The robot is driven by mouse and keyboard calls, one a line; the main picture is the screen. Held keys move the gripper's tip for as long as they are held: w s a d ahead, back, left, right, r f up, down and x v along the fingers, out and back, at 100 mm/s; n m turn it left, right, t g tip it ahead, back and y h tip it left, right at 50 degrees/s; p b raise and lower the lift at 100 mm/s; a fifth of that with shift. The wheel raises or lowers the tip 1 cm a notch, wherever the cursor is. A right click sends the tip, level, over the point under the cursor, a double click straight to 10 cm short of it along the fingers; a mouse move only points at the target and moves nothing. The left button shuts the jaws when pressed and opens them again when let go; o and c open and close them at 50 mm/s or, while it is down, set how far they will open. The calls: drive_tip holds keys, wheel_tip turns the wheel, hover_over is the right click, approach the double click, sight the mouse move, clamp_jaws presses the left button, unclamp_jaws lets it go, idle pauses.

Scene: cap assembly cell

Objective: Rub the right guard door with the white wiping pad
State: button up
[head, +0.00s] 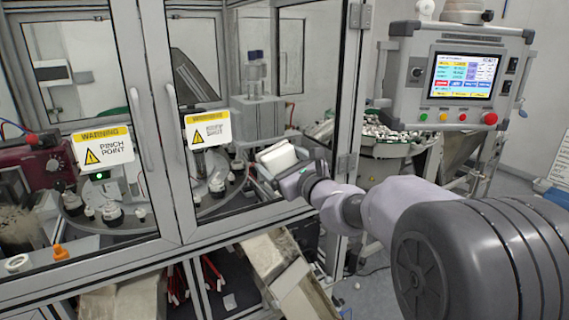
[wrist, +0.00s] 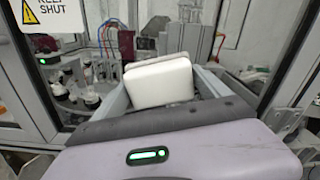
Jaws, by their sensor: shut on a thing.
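The white wiping pad (head: 277,157) is held in my gripper (head: 268,167), in front of the lower right part of the right guard door (head: 225,175). In the wrist view the white pad (wrist: 160,82) stands between the two grey fingers of my gripper (wrist: 160,88), which are shut on it. The right guard door is a clear pane in a grey metal frame, with a yellow and white warning sign (head: 208,130). I cannot tell whether the pad touches the pane. The fingers partly hide the pad's lower edge.
The left guard door (head: 90,150) with a pinch point sign stands beside the right one. A control panel with a screen (head: 463,75) is at the upper right. A metal frame post (head: 345,120) stands just right of the door. A metal chute (head: 280,265) slopes below.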

drive_tip(key=shift+b+v, duration=1.1)
drive_tip(key=shift+v, duration=1.9)
drive_tip(key=v, duration=0.3)
drive_tip(key=shift+b, duration=0.35)
